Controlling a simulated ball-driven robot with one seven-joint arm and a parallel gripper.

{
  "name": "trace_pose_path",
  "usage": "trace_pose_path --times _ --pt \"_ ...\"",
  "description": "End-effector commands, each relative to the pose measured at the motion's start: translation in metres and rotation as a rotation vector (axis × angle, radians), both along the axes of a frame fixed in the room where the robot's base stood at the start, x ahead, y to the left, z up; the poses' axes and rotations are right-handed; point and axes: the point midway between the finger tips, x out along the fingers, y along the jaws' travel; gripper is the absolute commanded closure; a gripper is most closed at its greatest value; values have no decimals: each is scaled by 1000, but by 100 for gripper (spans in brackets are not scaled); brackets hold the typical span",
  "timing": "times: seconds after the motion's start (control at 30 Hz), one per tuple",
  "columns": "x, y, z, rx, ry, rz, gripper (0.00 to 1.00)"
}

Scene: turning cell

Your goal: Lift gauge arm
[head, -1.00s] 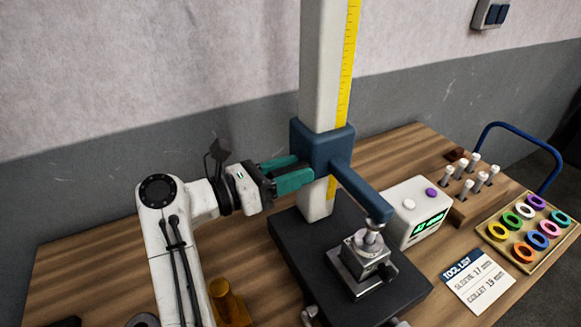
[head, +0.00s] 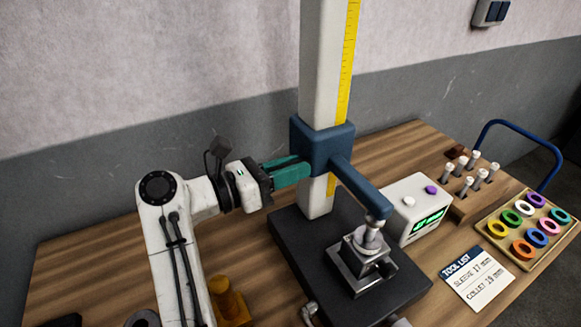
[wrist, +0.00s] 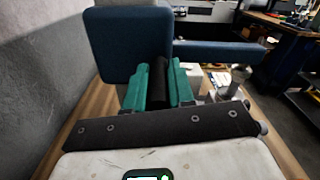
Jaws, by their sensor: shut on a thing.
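The gauge arm is a blue bar (head: 358,186) reaching out from a blue carriage (head: 320,143) on a pale upright column (head: 318,60) with a yellow scale. My gripper (head: 306,170) is at the carriage's left side. In the wrist view, its green fingers (wrist: 158,88) are closed on a black handle (wrist: 159,82) in front of the blue carriage (wrist: 125,45). The bar's tip is above a steel piece (head: 370,236) in a small metal holder (head: 365,267) on the dark base (head: 293,250). I cannot tell whether a gap separates tip and piece.
A white display box (head: 411,205) stands close to the right of the bar. Beyond it are a wooden block with several pegs (head: 460,163), a tray of coloured rings (head: 493,240) and a tool list card (head: 478,278). A yellow-brown fixture (head: 228,302) stands below my arm.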

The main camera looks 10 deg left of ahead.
Motion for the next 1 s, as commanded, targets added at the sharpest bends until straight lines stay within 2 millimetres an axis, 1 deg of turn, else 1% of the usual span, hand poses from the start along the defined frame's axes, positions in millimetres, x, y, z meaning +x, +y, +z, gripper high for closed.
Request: trace_pose_path --times 0.13,0.23,0.37,0.43,0.57,1.0 --pt "0 1 2 0 -1 2 100" --pt "0 1 9 2 -2 2 100" --pt "0 1 28 4 -5 3 100" --pt "0 1 44 6 -6 2 100" --pt "0 0 83 7 -8 2 100" --pt "0 -1 242 5 -7 1 100"
